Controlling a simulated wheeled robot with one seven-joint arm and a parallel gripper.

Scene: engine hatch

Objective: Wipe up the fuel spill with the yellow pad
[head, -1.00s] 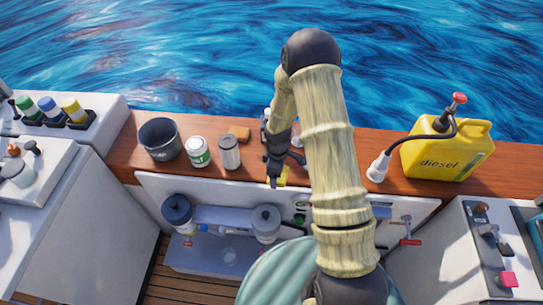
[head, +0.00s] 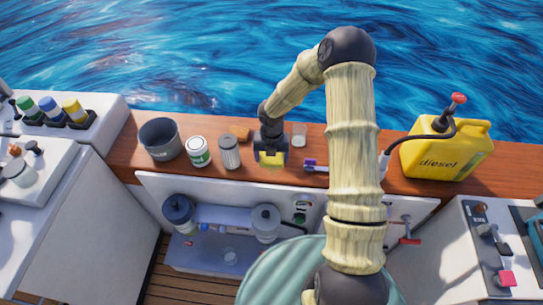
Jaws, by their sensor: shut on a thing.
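My gripper (head: 271,148) is shut on the yellow pad (head: 270,159), near the front edge of the wooden counter. The pad sits below the fingers and looks slightly above the wood, though its exact height is hard to tell. Below, in the open engine hatch, a faint roundish patch (head: 230,255) shows on the grey-blue hatch floor (head: 190,258). It may be the fuel spill, but it is too small to be sure.
Two capped filter bowls (head: 178,212) (head: 265,223) stand in the hatch. The counter (head: 345,165) holds a dark bucket (head: 160,139), a white jar (head: 198,151), a grey canister (head: 229,151), an orange-brown block (head: 244,134), a clear glass (head: 299,134), a purple-ended tool (head: 310,164) and a yellow diesel can (head: 447,148).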

